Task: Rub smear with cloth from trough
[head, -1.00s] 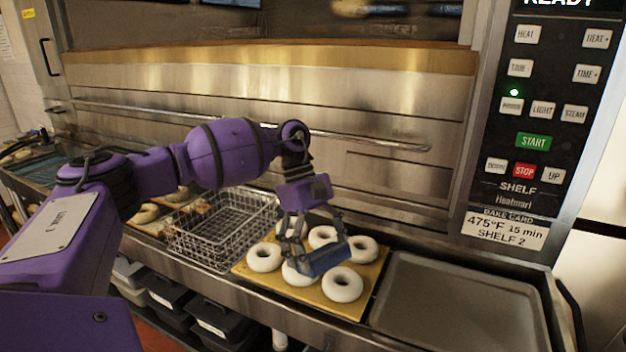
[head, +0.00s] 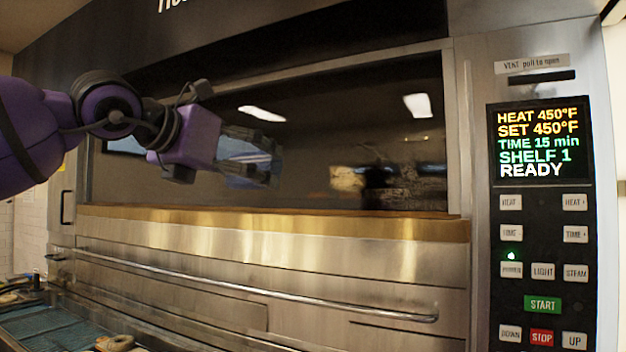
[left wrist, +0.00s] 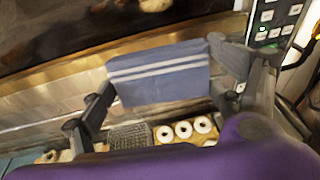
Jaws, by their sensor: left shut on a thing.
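My left gripper (head: 262,160) is raised in front of the dark oven window (head: 310,130). It is shut on a folded blue cloth (head: 247,172), which shows blurred between the fingers in the head view. In the left wrist view, the cloth (left wrist: 160,76) is a flat blue pad with white stripes, spanning between the two fingers. I cannot tell whether it touches the glass. Pale and brownish blotches show on the window, but I cannot tell a smear from reflections. My right gripper is not in view.
The oven's long handle bar (head: 250,288) runs below the window. The control panel (head: 540,240) stands at the right. A blue-green basin (head: 50,328) is at lower left.

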